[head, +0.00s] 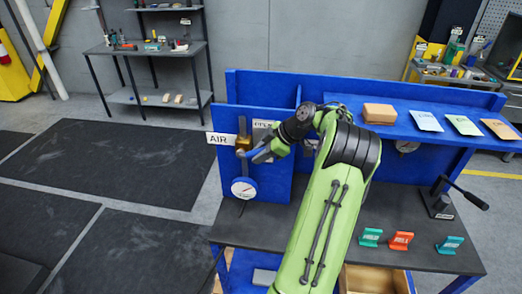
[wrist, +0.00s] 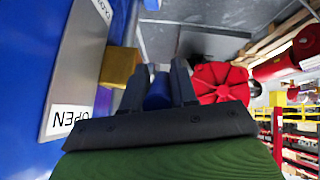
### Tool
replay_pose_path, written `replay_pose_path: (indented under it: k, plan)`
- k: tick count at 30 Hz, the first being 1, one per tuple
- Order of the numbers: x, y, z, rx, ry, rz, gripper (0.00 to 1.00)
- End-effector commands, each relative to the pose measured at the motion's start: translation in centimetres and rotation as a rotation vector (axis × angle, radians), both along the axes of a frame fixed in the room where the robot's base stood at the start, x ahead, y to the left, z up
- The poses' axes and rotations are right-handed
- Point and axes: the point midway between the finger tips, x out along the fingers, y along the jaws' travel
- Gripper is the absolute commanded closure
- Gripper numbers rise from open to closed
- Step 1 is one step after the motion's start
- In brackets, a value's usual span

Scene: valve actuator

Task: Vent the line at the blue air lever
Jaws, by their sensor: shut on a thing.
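The blue air lever (head: 260,154) sits at the brass valve (head: 243,142) on the blue panel, beside the white AIR sign (head: 219,139). In the wrist view the lever (wrist: 158,94) lies between the two dark fingers of my gripper (wrist: 158,82), which is shut on it. The brass valve body (wrist: 119,68) is just left of the fingers. In the head view my gripper (head: 270,150) is at the lever, and my arm partly hides the panel behind. A round gauge (head: 243,188) is mounted below the valve.
A red round part (wrist: 218,82) shows beyond the fingers. A shelf with a brown box (head: 379,113) and a black lever (head: 440,199) on the bench stand right of my arm.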

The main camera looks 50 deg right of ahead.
Motion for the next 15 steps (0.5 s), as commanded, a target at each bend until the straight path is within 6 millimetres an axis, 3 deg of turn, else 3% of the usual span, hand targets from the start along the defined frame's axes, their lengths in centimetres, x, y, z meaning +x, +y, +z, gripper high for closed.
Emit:
replay_pose_path:
  k: [3, 15]
  plan:
    - [-0.5, -0.4, -1.4, 0.055, -0.092, -0.011, 1.00]
    - [-0.7, -0.4, -3.5, 0.181, -0.341, -0.009, 1.00]
